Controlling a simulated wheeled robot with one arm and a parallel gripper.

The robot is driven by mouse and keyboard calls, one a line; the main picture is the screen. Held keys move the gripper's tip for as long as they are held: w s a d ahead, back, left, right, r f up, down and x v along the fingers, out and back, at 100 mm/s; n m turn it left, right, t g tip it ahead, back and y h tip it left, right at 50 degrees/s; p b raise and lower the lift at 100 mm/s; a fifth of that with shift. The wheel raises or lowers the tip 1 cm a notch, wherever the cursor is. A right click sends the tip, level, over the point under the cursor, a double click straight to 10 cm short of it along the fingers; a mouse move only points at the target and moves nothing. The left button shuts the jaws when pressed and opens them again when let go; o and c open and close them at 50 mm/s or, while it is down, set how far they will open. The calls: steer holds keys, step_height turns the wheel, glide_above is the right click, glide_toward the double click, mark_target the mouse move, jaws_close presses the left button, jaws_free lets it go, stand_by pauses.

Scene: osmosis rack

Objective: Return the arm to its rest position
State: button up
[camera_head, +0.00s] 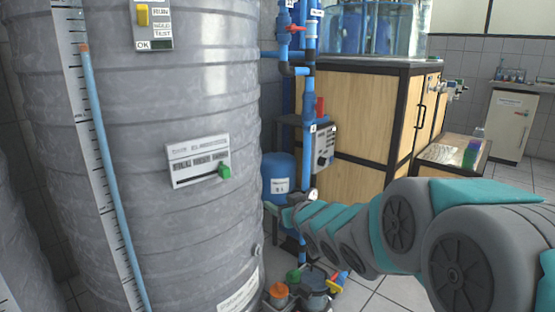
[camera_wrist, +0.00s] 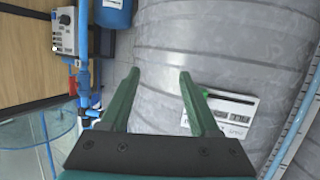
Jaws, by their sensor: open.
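My arm (camera_head: 400,225) reaches in from the lower right in the head view, its grey and teal links running left toward the side of a large grey tank (camera_head: 195,90). Its far end is small and partly hidden behind its own links there. In the wrist view my gripper (camera_wrist: 159,72) shows two green fingers spread apart with nothing between them. The grey tank wall (camera_wrist: 225,45) lies beyond the fingers. I cannot tell the exact gap to it, and no contact shows.
A slider panel with a green knob (camera_head: 224,171) is on the tank. Blue pipes (camera_head: 311,60), a blue vessel (camera_head: 279,178) and a control box (camera_head: 324,147) stand beside it. A wooden cabinet (camera_head: 350,110) is behind. Orange and green-topped fittings (camera_head: 279,291) are low down. Tiled floor shows at right.

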steer(key=s+d+f+m+g+h, duration=0.25)
steer(key=s+d+f, duration=0.25)
steer(key=s+d, duration=0.3)
steer(key=s+d+f+m+g+h, duration=0.2)
steer(key=s+d+f+g+h, duration=0.25)
steer(key=s+d, duration=0.35)
steer(key=s+f+g, duration=0.2)
steer(key=s+g, duration=0.2)
steer(key=s, duration=1)
steer(key=s+f+m+g, duration=0.1)
steer(key=s+g, duration=0.3)
steer(key=s, duration=1)
steer(key=shift+s+f+y, duration=0.2)
steer(key=shift+f+y, duration=0.2)
steer(key=shift+f, duration=0.2)
steer(key=shift+c, duration=0.2)
